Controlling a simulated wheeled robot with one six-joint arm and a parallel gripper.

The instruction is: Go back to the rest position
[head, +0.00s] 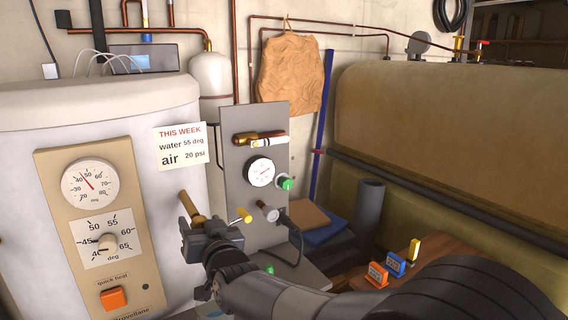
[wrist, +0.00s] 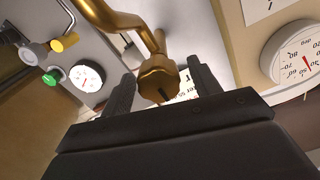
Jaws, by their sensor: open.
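My gripper (head: 208,232) is in front of the white boiler (head: 150,115), left of the grey panel. In the wrist view my gripper (wrist: 163,88) is open, with one dark finger on each side of a brass cap with a slot (wrist: 158,82). The cap ends a bent brass pipe (wrist: 100,14). I cannot tell whether the fingers touch it. In the head view a brass piece (head: 190,205) shows just above the gripper, which hides its lower part. My arm reaches in from the lower right.
The grey panel (head: 235,130) carries a round gauge (head: 261,171), a green knob (head: 286,184) and a yellow-tipped lever (head: 243,215). A dial plate (head: 92,170) is on the boiler. Small coloured items, including a blue one (head: 396,263), stand on a wooden surface at right. A large tan tank (head: 450,120) fills the right back.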

